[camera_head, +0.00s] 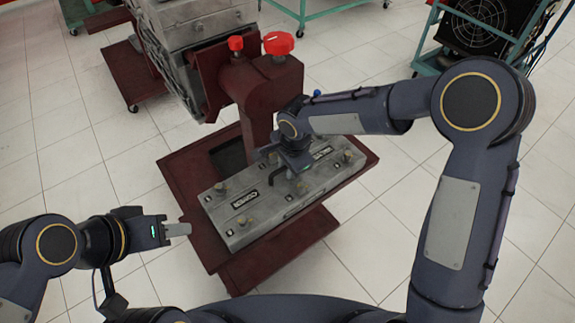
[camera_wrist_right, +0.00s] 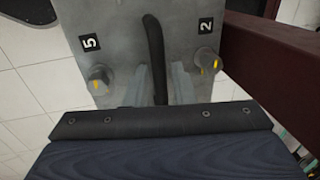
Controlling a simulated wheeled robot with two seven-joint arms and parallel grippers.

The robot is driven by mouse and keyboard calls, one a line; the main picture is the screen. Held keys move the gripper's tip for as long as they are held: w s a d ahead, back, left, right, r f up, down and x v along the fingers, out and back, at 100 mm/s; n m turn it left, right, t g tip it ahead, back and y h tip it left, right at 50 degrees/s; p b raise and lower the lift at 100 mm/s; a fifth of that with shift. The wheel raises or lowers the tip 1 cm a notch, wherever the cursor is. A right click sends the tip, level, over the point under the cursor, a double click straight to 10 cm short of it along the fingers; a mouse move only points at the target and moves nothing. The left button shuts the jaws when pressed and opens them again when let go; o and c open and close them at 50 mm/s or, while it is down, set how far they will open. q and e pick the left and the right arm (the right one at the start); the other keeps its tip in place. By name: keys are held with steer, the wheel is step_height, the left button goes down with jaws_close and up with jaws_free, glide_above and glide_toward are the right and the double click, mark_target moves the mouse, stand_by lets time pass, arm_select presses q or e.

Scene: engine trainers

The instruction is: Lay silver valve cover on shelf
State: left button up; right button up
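The silver valve cover (camera_head: 270,205) is a long grey block with several numbered knobs and a black handle. It lies along the flat red shelf (camera_head: 190,165) of the engine stand. It also shows in the right wrist view (camera_wrist_right: 122,45). My right gripper (camera_head: 296,168) is over the middle of the cover, pointing down. In the right wrist view its fingers (camera_wrist_right: 164,85) stand apart on either side of the black handle (camera_wrist_right: 155,45), with small gaps beside it. My left gripper (camera_head: 182,230) is empty, left of the shelf, its fingers together.
The red stand's post (camera_head: 265,95) with red knobs (camera_head: 278,44) rises behind the cover. A grey engine (camera_head: 195,25) is mounted behind it. A teal cart (camera_head: 428,60) with a black fan stands at the upper right. White tiled floor is clear around the stand.

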mark_target(292, 180)
steer(key=shift+o, duration=0.7)
steer(key=shift+r, duration=0.25)
steer(key=s+d+r+n, duration=0.1)
steer(key=s+d+r, duration=0.1)
steer(key=d+r, duration=0.35)
steer(key=s+d+r, duration=0.2)
steer(key=r, duration=0.7)
steer(key=s+d+n+t+y, duration=0.1)
steer(key=s+d+n, duration=0.3)
steer(key=s, duration=0.6)
steer(key=s+d+n+t+y, duration=0.1)
steer(key=s+d+n, duration=0.3)
steer(key=s+d, duration=0.5)
steer(key=shift+s+f+t+y+p, duration=0.3)
steer(key=shift+s+f+t+p, duration=0.15)
steer(key=shift+t, duration=0.45)
